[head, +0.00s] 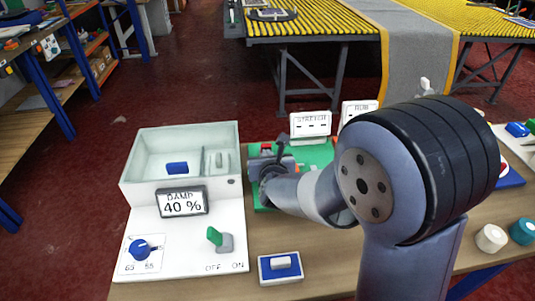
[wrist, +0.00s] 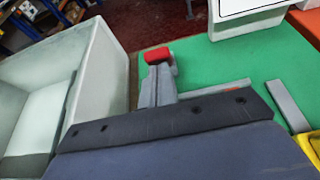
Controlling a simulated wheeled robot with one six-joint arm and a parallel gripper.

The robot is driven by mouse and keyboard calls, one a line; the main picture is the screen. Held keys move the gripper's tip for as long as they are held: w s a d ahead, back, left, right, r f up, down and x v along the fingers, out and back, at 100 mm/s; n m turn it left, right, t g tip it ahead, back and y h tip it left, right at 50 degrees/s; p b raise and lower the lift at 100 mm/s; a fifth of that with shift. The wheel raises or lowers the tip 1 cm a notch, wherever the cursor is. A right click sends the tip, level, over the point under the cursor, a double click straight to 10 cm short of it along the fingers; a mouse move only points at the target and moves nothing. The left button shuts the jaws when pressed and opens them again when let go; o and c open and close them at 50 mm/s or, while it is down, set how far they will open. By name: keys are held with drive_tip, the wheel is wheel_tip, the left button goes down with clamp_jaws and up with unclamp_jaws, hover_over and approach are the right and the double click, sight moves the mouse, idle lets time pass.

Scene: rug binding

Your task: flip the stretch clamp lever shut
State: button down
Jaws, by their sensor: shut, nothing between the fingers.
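In the head view the red end (head: 266,147) shows just beyond my gripper (head: 270,163), at the board's left side. My gripper is shut and holds nothing. I cannot tell whether it touches the lever. A white STRETCH sign (head: 310,125) stands behind the board (head: 318,152).
A white open box (head: 128,165) with a "DAMP 40 %" display (head: 182,202) stands left of the board. A blue knob (head: 140,248) and a green-tipped switch (head: 215,237) are on its front. A blue block with a white piece (head: 280,265) lies on the table. My arm hides much of the right side.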

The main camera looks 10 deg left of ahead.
sight(266, 147)
drive_tip(key=shift+w+r+g+p, duration=0.15)
drive_tip(key=shift+r+g+p, duration=0.15)
drive_tip(key=shift+p, duration=0.4)
drive_tip(key=p, duration=0.1)
drive_tip(key=r+g+p, duration=0.1)
drive_tip(key=p, duration=0.1)
drive_tip(key=shift+w+a+h+p, duration=0.1)
drive_tip(key=shift+w+h+p, duration=0.15)
drive_tip(key=shift+h+p, duration=0.05)
drive_tip(key=p, duration=0.1)
drive_tip(key=g+p, duration=0.1)
drive_tip(key=p, duration=0.1)
drive_tip(key=shift+w+a+r, duration=0.1)
drive_tip(key=shift+w, duration=0.2)
drive_tip(key=p, duration=0.1)
drive_tip(key=g+p, duration=0.1)
drive_tip(key=p, duration=0.1)
drive_tip(key=shift+w+r+h, duration=0.15)
drive_tip(key=shift+w+h, duration=0.15)
drive_tip(key=shift+w+a+r+p, duration=0.15)
drive_tip(key=shift+w+p, duration=0.2)
drive_tip(key=shift+p, duration=0.6)
drive_tip(key=shift+w, duration=0.1)
